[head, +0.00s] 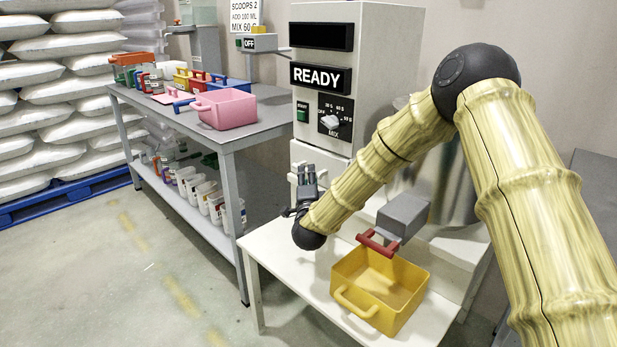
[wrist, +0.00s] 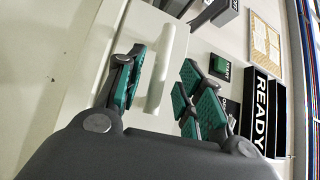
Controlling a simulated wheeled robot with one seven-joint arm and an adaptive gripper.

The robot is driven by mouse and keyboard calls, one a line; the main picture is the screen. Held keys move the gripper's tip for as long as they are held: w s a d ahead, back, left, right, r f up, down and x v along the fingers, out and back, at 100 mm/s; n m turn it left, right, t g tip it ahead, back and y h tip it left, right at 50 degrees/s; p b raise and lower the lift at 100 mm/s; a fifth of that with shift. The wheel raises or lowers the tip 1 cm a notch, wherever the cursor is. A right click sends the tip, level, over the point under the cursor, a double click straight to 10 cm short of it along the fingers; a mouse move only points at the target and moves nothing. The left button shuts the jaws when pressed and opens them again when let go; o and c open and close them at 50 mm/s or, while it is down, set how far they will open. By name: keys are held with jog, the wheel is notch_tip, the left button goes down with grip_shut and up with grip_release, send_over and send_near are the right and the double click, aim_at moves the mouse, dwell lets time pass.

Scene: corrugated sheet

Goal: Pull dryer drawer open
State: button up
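The white machine (head: 372,60) with a READY display stands behind the white table. Its lower white front panel (head: 337,166) looks like the drawer front, and it appears closed. A pale bar handle (wrist: 168,68) shows in the wrist view against the white front. My gripper (head: 307,181) is at the left part of this lower front, partly hiding it. In the wrist view, my gripper's green-padded fingers (wrist: 160,92) are open on either side of the handle. I cannot tell whether either pad touches it.
A yellow bin (head: 378,290) sits on the white table (head: 290,262) below my arm, with a red handle (head: 377,243) beside a grey block at its back edge. A grey bench (head: 255,125) with a pink bin (head: 224,108) stands left. Floor at front left is clear.

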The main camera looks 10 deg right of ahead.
jog(key=shift+w+d+r, duration=0.15)
jog(key=shift+w, duration=1.1)
grip_shut()
